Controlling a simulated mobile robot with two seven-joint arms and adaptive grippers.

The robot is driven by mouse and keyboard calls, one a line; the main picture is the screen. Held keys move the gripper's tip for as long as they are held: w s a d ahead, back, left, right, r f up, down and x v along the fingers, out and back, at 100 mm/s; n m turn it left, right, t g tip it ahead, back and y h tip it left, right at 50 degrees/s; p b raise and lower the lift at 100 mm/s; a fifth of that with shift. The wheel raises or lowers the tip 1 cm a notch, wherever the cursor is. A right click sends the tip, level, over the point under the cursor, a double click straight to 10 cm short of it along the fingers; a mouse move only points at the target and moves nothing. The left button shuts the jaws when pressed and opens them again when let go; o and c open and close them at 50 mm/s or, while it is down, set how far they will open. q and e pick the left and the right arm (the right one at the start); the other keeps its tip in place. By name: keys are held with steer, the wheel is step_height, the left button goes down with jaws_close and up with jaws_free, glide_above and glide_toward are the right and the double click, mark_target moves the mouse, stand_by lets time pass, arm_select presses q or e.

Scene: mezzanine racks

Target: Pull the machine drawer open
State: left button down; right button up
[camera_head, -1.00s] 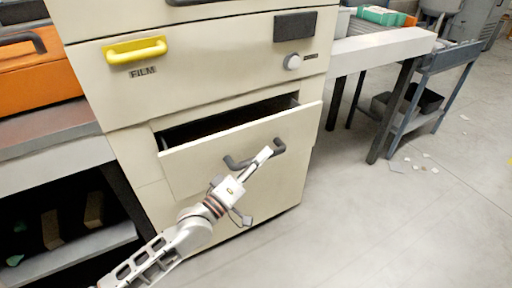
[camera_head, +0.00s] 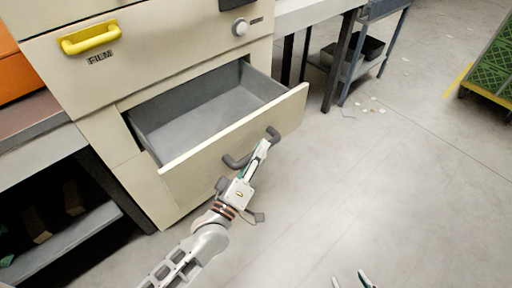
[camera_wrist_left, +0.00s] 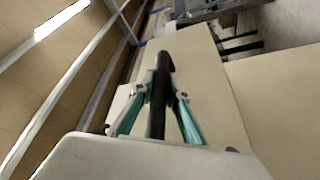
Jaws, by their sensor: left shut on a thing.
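The machine drawer (camera_head: 290,115) is a beige front with a grey box behind it, pulled well out of the beige machine (camera_head: 165,60). Its inside shows and looks empty. A dark grey bar handle (camera_head: 236,163) is on the front. My left gripper (camera_head: 261,150) is shut on this handle. In the left wrist view the dark handle (camera_wrist_left: 160,85) runs between the two green-lined fingers (camera_wrist_left: 160,110). My right gripper (camera_head: 350,281) shows only as two fingertips, spread apart and empty, at the bottom edge of the head view.
A yellow handle (camera_head: 90,38) marked FILM and a round knob (camera_head: 240,27) are above the drawer. A shelf (camera_head: 65,240) stands at the left, a bench and cart (camera_head: 350,60) at the back right. A green crate (camera_head: 495,65) is at the far right. The floor (camera_head: 400,190) in front is clear.

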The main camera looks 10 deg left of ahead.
arm_select(q)
steer(key=c, duration=2)
jaws_free()
steer(key=shift+o, duration=0.2)
steer(key=v, duration=1.2)
